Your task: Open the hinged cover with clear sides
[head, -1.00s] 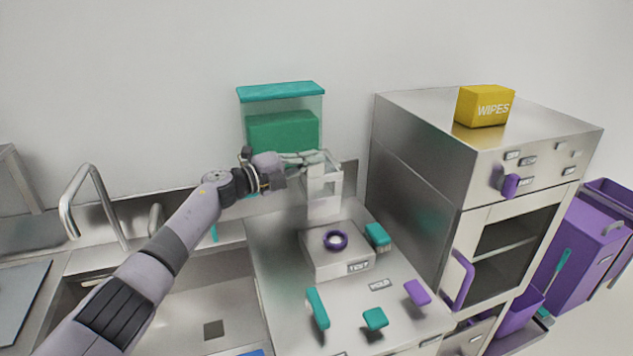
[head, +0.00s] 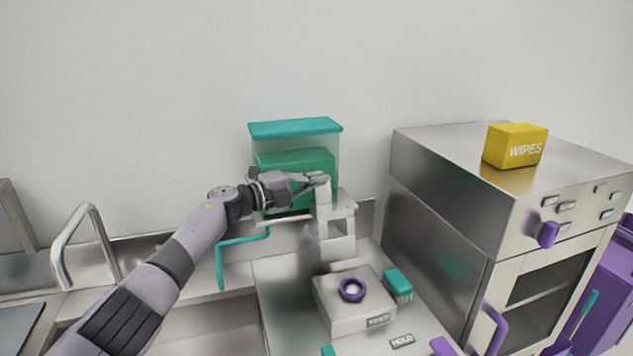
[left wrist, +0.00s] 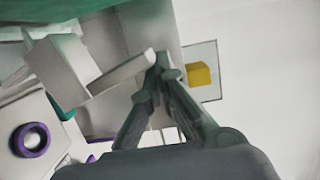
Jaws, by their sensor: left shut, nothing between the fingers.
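The cover (head: 295,129) has a teal top and clear sides. It stands against the back wall with a green block (head: 280,162) inside. Its top looks level and closed. My left gripper (head: 322,178) reaches in from the left, in front of the cover's right part. It is shut and empty, and it hides part of the cover's front. In the left wrist view its fingertips (left wrist: 163,62) meet, beside the end of a pale bar (left wrist: 122,72); I cannot tell whether they touch. A green surface (left wrist: 110,10) shows at the top there. My right gripper is out of view.
A pale upright stand (head: 335,247) is just below the gripper. In front sit a TEST box (head: 352,312) with a purple ring and a teal brush (head: 398,285). A steel oven (head: 450,200) bearing yellow wipes (head: 515,146) stands right. A tap (head: 75,245) stands left.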

